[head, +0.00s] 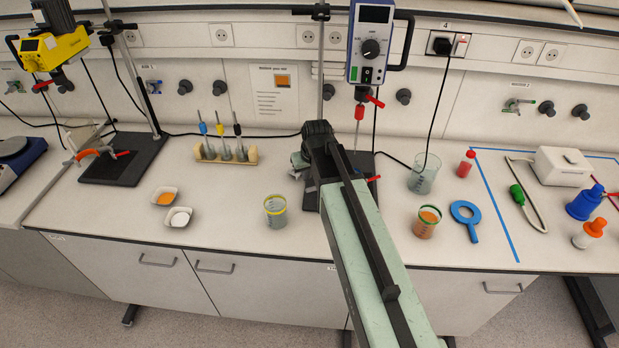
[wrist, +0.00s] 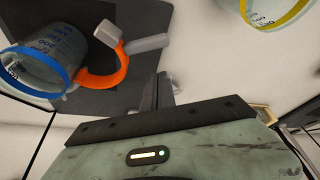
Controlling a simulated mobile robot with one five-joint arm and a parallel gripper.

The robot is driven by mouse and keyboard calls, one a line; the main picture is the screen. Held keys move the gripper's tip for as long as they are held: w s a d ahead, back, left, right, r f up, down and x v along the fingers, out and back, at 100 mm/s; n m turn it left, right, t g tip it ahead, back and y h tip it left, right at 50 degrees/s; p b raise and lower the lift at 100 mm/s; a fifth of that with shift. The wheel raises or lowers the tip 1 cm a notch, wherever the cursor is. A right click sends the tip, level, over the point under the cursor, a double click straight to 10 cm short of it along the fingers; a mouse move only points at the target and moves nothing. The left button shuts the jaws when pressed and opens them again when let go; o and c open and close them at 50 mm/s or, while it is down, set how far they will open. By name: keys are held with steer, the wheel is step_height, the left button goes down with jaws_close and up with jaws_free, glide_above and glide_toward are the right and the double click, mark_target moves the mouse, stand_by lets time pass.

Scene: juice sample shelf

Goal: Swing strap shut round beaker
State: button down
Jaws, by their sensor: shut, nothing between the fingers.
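In the wrist view, a clear beaker with a blue rim (wrist: 38,68) stands over a dark base plate at upper left. An orange curved strap (wrist: 123,70) reaches out from the beaker's side, with a pale block (wrist: 107,33) at one end and a grey bar beside it. The strap bows away from the beaker, leaving a gap. My gripper (wrist: 166,90) is shut and empty, to the right of the strap and apart from it. In the head view my arm hides this beaker and strap; the dark stand base (head: 311,200) shows beside the arm.
A yellow-rimmed beaker (head: 275,212) stands left of my arm. A stirrer unit (head: 371,45) hangs above. Two small dishes (head: 179,217) sit left.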

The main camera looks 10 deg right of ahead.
steer(key=s, duration=0.4)
steer(key=shift+d+r, duration=0.25)
steer(key=shift+d, duration=0.05)
steer(key=shift+w, duration=0.1)
steer(key=shift+a, duration=0.15)
